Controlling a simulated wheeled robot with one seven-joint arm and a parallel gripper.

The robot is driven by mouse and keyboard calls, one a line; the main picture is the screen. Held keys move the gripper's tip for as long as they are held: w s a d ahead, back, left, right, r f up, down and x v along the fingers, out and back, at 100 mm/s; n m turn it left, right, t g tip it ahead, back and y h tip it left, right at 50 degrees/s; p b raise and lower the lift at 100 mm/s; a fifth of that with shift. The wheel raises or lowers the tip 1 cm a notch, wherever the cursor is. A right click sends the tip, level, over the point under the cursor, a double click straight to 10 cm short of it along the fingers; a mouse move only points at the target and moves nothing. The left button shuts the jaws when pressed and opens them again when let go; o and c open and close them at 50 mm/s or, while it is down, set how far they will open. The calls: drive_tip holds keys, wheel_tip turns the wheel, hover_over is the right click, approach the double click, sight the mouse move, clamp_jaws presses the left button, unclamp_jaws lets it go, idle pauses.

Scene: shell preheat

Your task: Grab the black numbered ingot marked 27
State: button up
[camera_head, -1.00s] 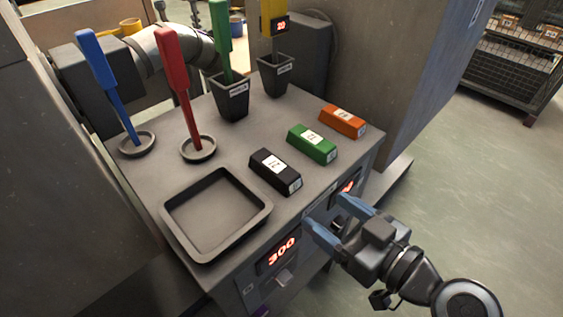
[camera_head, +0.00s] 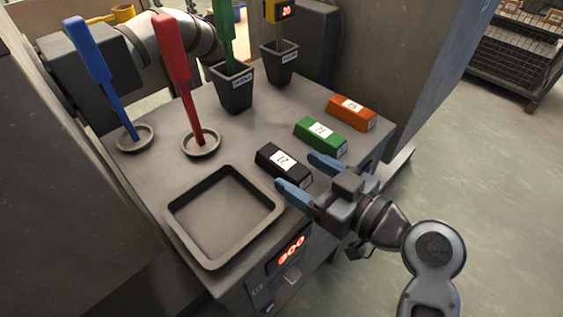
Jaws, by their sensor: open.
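The black ingot (camera_head: 283,164) lies on the grey bench top, with a white label on its upper face; the label's number is too small to read surely. My gripper (camera_head: 302,173) is open, its two blue fingers apart. The fingertips are at the near right end of the black ingot, one toward each side of it. The nearer finger covers a little of the space by the ingot's end. I cannot tell whether the fingers touch the ingot or how far above the bench they are.
A green ingot (camera_head: 320,137) and an orange ingot (camera_head: 351,113) lie behind to the right. An empty square tray (camera_head: 222,262) is to the left. Red (camera_head: 176,66) and blue (camera_head: 88,50) handled tools stand in round dishes. Two dark pots (camera_head: 234,93) stand at the back.

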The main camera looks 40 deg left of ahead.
sight(286, 162)
drive_tip(key=shift+w+a+f, duration=0.1)
drive_tip(key=shift+a+f, duration=0.05)
drive_tip(key=shift+a, duration=1.2)
drive_tip(key=shift+w+a+f, duration=0.1)
drive_tip(key=shift+a, duration=1.2)
drive_tip(key=c, duration=1.3)
clamp_jaws()
drive_tip(key=shift+r, duration=0.15)
